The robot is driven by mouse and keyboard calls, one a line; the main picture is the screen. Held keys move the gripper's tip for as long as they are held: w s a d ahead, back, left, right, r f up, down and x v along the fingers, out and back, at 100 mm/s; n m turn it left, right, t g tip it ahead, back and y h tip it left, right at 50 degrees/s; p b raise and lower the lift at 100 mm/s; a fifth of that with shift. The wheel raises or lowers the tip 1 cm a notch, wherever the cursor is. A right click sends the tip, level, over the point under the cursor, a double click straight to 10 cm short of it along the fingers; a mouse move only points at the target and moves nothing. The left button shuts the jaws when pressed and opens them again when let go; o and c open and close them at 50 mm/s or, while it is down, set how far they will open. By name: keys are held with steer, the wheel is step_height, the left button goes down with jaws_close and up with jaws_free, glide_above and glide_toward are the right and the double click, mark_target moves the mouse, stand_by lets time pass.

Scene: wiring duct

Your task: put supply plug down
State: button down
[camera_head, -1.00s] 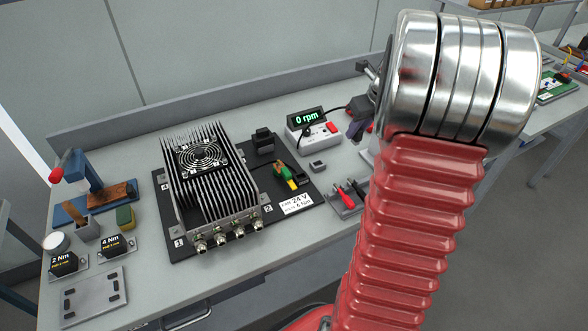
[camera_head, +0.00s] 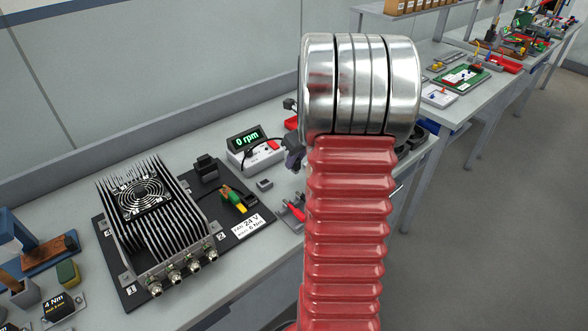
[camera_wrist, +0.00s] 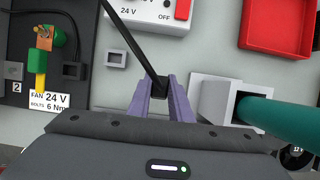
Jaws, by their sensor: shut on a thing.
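The supply plug (camera_wrist: 160,86) is a small black piece on a black cable. In the wrist view it sits between the purple fingertips of my gripper (camera_wrist: 160,92), which is shut on it. The cable runs up from the plug past the white 24 V supply (camera_wrist: 150,12). In the head view the supply (camera_head: 262,158) shows a green "0 rpm" display (camera_head: 247,138) behind it. There my gripper (camera_head: 293,160) is just right of the supply, mostly hidden by my arm. A small grey square holder (camera_wrist: 117,60) is left of the fingers, apart from the plug.
The finned unit (camera_head: 150,210) stands on a dark plate with a green-yellow connector (camera_head: 233,198). In the wrist view, a grey square block (camera_wrist: 212,98) with a teal cylinder (camera_wrist: 275,120) is close right of the fingers. A red tray (camera_wrist: 278,24) lies beyond. Grey bench shows between.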

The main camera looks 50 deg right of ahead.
mark_target(295, 168)
steer(key=shift+f, duration=1.9)
steer(key=c, duration=1.6)
jaws_free()
steer(key=v, duration=1.2)
